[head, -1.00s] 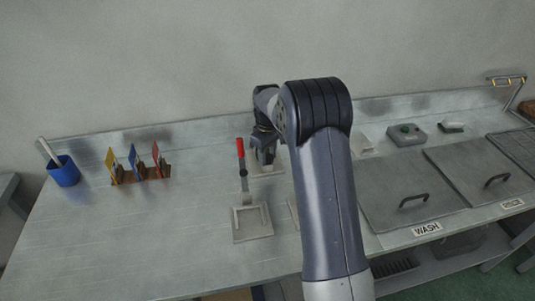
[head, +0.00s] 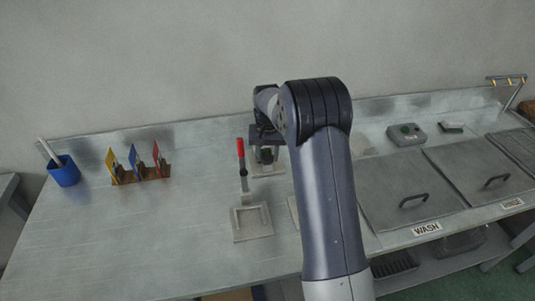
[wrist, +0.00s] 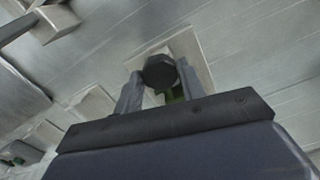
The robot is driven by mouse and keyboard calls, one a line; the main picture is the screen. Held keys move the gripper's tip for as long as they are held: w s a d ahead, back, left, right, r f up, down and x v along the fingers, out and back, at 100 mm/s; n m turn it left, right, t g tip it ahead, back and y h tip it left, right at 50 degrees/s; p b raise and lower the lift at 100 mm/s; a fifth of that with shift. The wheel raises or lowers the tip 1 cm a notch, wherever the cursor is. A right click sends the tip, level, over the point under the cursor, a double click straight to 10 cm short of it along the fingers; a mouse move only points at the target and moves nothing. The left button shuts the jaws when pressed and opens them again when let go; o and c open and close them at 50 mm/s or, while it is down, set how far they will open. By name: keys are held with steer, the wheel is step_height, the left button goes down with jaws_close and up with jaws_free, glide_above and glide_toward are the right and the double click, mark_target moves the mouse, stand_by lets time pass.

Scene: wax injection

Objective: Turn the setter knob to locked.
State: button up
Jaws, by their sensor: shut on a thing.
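The setter knob (wrist: 159,72) is a dark, faceted knob seen from above in the wrist view. It sits between the two fingers of my gripper (wrist: 160,88), which is shut on it. A small green part (wrist: 176,94) shows just below the knob, partly hidden by the right finger. A pale square plate (wrist: 190,45) lies under them. In the head view my gripper (head: 264,155) is over the rear plate (head: 268,171), and its fingers hide most of the knob. I cannot read any locked mark.
A red-handled lever (head: 241,152) stands close to the left of my gripper, behind a pale square frame (head: 252,224). A rack with coloured cards (head: 140,172) and a blue cup (head: 63,171) are further left. Lidded wash tanks (head: 405,185) are to the right.

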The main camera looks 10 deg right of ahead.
mark_target(267, 157)
steer(key=shift+m, duration=0.9)
steer(key=o, duration=1)
step_height(267, 157, up, 11)
steer(key=shift+b, duration=0.45)
steer(key=shift+f, duration=0.15)
